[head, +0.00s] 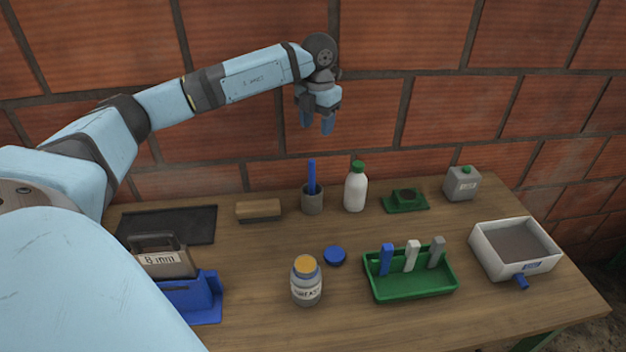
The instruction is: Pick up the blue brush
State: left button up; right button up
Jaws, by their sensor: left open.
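A blue upright stick (312,176), which may be the brush handle, stands in a grey cup (312,203) at the back of the table. Its lower end is hidden inside the cup. Another blue upright piece (386,259) stands in a green tray (412,293) at the front, beside a white and a grey one. I cannot tell for sure which blue thing is the brush. My left gripper (318,127) is open and empty, fingers pointing down, above and behind the cup near the brick wall. My right gripper is not in view.
A white bottle with green cap (355,191) stands right of the cup, and a wooden block (258,210) lies left. A labelled jar (306,285), blue lid (335,255), white box (485,257), grey can (462,185) and green-based item (405,202) share the table. Brick wall closes the back.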

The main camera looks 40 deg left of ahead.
pick_arm(q)
notch_tip(320, 180, down, 8)
jog(key=p, duration=0.2)
send_over(312, 194)
jog(key=shift+w+a+f, duration=0.15)
jog(key=shift+w+f, duration=0.05)
jog(key=shift+f, duration=1.2)
jog(key=shift+w+a+f, duration=0.15)
jog(key=shift+f, duration=1.25)
grip_shut()
